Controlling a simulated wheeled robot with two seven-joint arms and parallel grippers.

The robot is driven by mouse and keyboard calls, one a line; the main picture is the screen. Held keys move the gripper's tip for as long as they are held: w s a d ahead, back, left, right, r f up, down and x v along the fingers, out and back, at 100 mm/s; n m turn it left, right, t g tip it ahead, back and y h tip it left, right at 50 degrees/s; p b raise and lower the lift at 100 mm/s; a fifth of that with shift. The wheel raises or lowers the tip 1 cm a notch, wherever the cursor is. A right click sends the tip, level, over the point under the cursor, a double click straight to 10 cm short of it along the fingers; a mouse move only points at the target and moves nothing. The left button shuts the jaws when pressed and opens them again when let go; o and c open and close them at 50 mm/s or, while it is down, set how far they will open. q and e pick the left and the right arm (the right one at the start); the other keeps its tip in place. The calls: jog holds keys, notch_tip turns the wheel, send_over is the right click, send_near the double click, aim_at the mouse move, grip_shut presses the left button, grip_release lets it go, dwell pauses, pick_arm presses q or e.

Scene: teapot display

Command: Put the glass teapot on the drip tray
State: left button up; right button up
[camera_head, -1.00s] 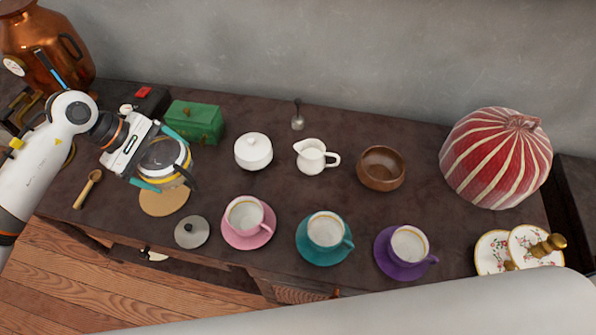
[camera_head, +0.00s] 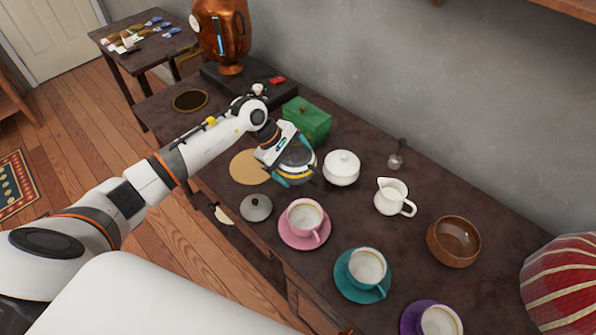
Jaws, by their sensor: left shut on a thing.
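My left gripper (camera_head: 292,161) reaches in from the left and is shut on the glass teapot (camera_head: 298,168), a dark, see-through pot with a yellow band. The teal fingers lie on either side of it. The gripper partly hides the pot, and I cannot tell how high it is above the table. The pot shows just right of a round cork mat (camera_head: 246,168). A round dark plate with a brass rim, which looks like the drip tray (camera_head: 190,101), lies empty at the table's left end, left of the gripper. My right gripper is out of view.
A copper urn (camera_head: 222,35) stands behind the tray. A green box (camera_head: 306,122) and a white lidded bowl (camera_head: 341,168) stand close to the teapot.

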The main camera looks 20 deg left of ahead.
pick_arm(q)
jog(key=shift+f, duration=2.15)
jog(key=shift+f, duration=0.15)
jog(key=o, duration=0.8)
